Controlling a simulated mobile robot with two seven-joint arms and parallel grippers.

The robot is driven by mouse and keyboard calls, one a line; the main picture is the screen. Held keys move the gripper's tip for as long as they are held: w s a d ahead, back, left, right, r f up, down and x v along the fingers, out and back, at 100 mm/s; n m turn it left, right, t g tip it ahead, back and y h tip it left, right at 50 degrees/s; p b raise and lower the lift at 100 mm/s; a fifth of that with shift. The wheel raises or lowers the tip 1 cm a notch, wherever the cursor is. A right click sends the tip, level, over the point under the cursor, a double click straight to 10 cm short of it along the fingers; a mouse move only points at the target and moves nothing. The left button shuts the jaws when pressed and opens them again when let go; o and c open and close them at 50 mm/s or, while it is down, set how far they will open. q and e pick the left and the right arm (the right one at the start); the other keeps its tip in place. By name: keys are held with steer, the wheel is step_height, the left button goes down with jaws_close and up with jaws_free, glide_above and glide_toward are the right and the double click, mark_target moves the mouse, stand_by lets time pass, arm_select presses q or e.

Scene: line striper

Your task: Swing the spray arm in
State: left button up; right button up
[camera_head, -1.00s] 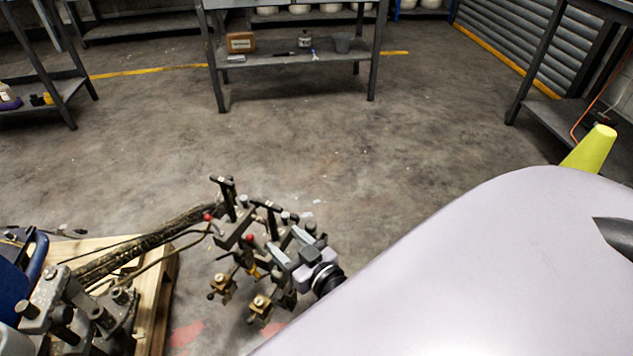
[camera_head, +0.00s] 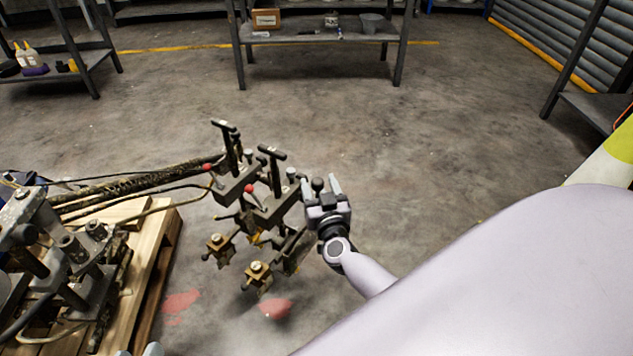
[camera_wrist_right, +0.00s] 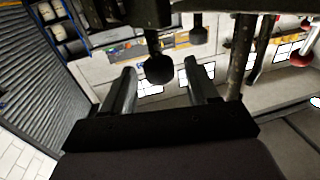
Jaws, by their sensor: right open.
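The spray arm (camera_head: 268,206) is a dark grey assembly of bars, clamps and T-handles with red knobs and brass spray heads. It sticks out to the right of the striper (camera_head: 60,250) at the lower left, with hoses running to it. My right gripper (camera_head: 319,182) is at the spray arm's right end, fingers pointing away from me. It is open. A round black knob (camera_wrist_right: 160,69) shows between its fingers in the right wrist view; I cannot tell whether they touch it.
A wooden pallet (camera_head: 155,255) lies under the striper. A metal shelf table (camera_head: 300,35) stands at the back, with another shelf (camera_head: 80,60) at the back left. The concrete floor between is clear. A yellow-green cone (camera_head: 622,145) is at the right edge.

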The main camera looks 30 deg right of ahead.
mark_target(316, 178)
steer(key=shift+b+x, duration=0.55)
steer(key=shift+x, duration=1.2)
jaws_close()
